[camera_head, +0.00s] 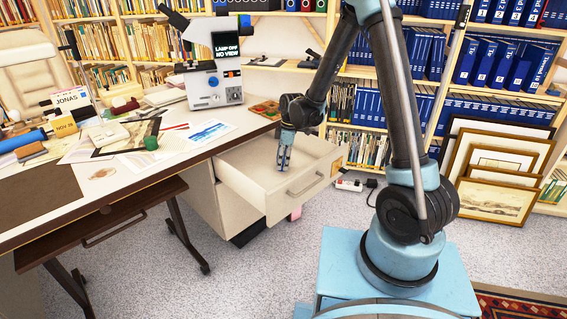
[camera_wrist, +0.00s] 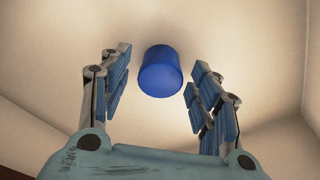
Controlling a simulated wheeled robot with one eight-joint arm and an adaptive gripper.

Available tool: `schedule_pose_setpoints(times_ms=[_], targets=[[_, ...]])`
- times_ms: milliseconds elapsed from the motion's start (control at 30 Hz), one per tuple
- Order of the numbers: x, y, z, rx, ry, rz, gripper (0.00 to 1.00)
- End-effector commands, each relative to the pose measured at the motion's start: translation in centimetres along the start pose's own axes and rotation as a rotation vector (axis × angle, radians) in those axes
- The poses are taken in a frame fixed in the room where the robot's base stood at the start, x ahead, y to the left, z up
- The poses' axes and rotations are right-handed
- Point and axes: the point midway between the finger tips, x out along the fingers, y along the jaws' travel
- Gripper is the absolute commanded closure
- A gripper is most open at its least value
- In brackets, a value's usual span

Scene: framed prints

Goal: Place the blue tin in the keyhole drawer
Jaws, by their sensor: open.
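The blue tin (camera_wrist: 160,72) shows in the wrist view, on the pale inside of a drawer, between and slightly beyond the fingertips. There are gaps between it and the fingers on both sides. In the head view I cannot make out the tin. My gripper (camera_head: 284,160) points down into this drawer, open and empty.
The desk (camera_head: 120,195) left of the drawer holds papers, a label reading JONAS (camera_head: 72,97) and a white device (camera_head: 213,85). A power strip (camera_head: 348,185) lies on the floor right of the drawer. Framed prints (camera_head: 492,180) lean against the shelves at the right.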

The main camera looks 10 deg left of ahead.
Motion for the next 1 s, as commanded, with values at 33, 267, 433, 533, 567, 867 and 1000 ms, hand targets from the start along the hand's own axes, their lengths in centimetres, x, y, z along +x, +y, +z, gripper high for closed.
schedule_pose_setpoints(times_ms=[33,267,433,533,567,867,1000], targets=[[-0.6,-0.1,0.1,0.0,0.0,0.0,0.43],[-3.8,0.0,0.1,0.002,0.0,0.0,0.43],[-6.3,0.0,0.1,0.002,0.0,0.0,0.43],[-7.8,0.0,0.1,0.002,0.0,0.0,0.43],[-8.2,0.0,0.1,0.002,0.0,0.0,0.43],[-10.9,0.0,0.1,0.001,0.0,0.0,0.43],[-11.3,0.0,0.1,0.001,0.0,0.0,0.43]])
